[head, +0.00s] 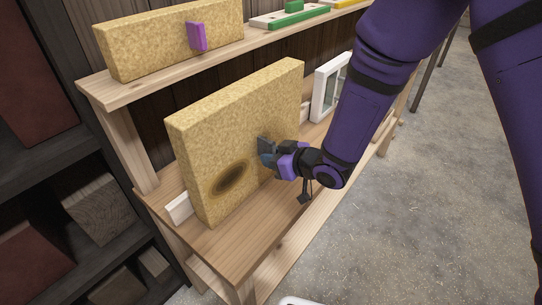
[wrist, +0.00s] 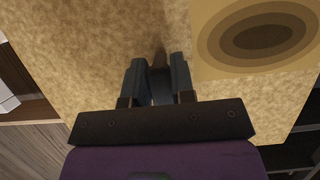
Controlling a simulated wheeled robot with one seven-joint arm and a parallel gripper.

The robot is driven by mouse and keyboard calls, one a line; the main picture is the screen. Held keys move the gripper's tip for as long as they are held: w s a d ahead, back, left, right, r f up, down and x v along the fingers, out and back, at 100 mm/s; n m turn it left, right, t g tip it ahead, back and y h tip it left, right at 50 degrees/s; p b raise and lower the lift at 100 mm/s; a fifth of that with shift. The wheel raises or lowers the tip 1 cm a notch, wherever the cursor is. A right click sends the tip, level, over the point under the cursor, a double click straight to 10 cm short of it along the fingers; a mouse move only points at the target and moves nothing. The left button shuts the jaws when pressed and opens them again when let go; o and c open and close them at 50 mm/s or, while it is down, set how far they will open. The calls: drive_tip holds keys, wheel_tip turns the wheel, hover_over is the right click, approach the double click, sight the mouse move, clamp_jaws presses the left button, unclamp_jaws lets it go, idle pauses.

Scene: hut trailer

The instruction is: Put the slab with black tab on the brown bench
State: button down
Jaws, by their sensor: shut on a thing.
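A thick, straw-coloured slab (head: 235,130) with a dark oval mark stands upright on the lower level of a light wooden bench (head: 217,249). My gripper (head: 267,150) is at the slab's near face, right of the oval mark. In the wrist view, the same slab (wrist: 75,50) fills most of the picture. The two fingers of my gripper (wrist: 158,72) are shut on a small part of the slab, mostly hidden between them. The tab's colour is hard to tell. I cannot tell whether the slab's bottom edge touches the board.
A similar slab (head: 150,45) with a purple tab (head: 196,37) stands on the upper shelf, with a green-and-white piece (head: 290,15) to its right. A white-framed panel (head: 328,85) stands right of the held slab. Dark shelving (head: 60,120) is at left; concrete floor (head: 420,210) is clear at right.

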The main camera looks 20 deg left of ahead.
drive_tip(key=c, duration=1)
unclamp_jaws()
drive_tip(key=shift+f, duration=0.1)
drive_tip(key=shift+o, duration=0.2)
drive_tip(key=v, duration=1.2)
drive_tip(key=shift+s, duration=0.1)
